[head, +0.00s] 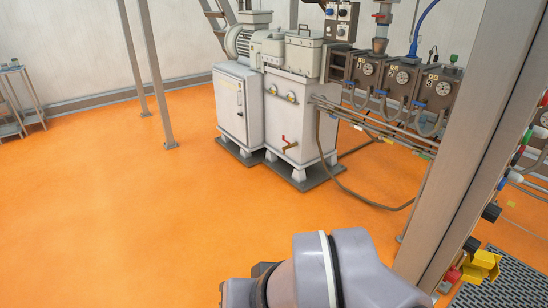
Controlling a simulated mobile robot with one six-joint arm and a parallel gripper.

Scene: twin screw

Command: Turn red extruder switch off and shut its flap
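At the lower right, beside the grey steel column, a small red part (453,274) that may be the red switch shows low down. A yellow piece that looks like a flap (485,262) stands out next to it, apparently open. The red part is small and partly hidden, so I cannot tell its switch position. My grey arm link crosses the bottom middle, left of these parts. My gripper is not in view.
The grey steel column (470,140) stands between the open floor and the controls. Black knobs (491,212) and coloured buttons (516,157) sit along its right side. A white machine (290,110) stands further back. Orange floor (130,220) is clear at left.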

